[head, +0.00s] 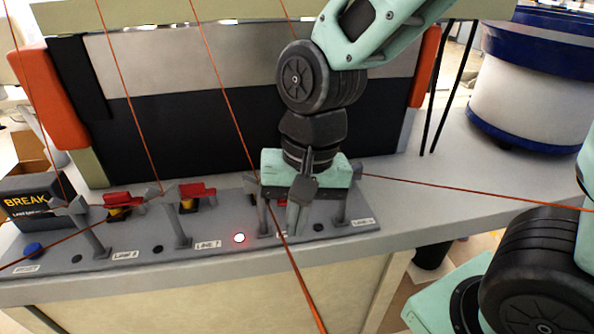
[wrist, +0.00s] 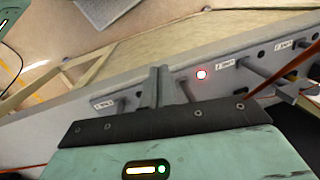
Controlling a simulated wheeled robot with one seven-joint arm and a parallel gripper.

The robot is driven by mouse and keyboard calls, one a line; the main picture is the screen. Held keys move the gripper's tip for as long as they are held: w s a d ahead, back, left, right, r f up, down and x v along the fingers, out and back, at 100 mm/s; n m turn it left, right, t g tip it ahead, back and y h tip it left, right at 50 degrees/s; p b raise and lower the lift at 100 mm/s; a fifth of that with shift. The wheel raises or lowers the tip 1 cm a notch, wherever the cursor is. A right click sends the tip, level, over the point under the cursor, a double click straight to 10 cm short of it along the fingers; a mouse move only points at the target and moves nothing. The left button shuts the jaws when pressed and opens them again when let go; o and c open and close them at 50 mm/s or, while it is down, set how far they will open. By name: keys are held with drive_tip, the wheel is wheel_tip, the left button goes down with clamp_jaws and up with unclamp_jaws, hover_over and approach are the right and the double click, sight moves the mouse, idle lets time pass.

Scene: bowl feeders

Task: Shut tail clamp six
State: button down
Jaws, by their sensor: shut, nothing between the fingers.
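My gripper (head: 298,215) is shut and empty, pointing down over the right half of a grey panel (head: 130,258) in the head view. Its two fingers (wrist: 158,85) also show together in the wrist view, above the panel near a label. Two clamps with red levers and yellow parts show at the left of my gripper, one (head: 125,203) near the panel's left and one (head: 197,190) nearer the middle. Any clamps further right are largely hidden behind my gripper. I cannot read a number six on any label.
Grey posts, one at the left (head: 92,232), stand along the panel, with orange lines running past. A black BREAK box (head: 35,200) stands left, a white-and-blue bowl (head: 530,95) right.

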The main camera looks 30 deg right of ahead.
drive_tip(key=w+d+r+m+p, duration=0.2)
drive_tip(key=w+d+m, duration=0.2)
drive_tip(key=m, duration=0.5)
drive_tip(key=w+d+r+m+t+p, duration=0.1)
drive_tip(key=w+d+r+m+p, duration=0.1)
drive_tip(key=w+d+m, duration=0.3)
drive_tip(key=w+m+p, duration=0.1)
drive_tip(key=w+m, duration=0.3)
drive_tip(key=m, duration=0.1)
drive_tip(key=shift+w+y, duration=0.15)
drive_tip(key=shift+y, duration=0.25)
drive_tip(key=x, duration=1)
drive_tip(key=shift+w, duration=0.15)
drive_tip(key=shift+a+r, duration=0.1)
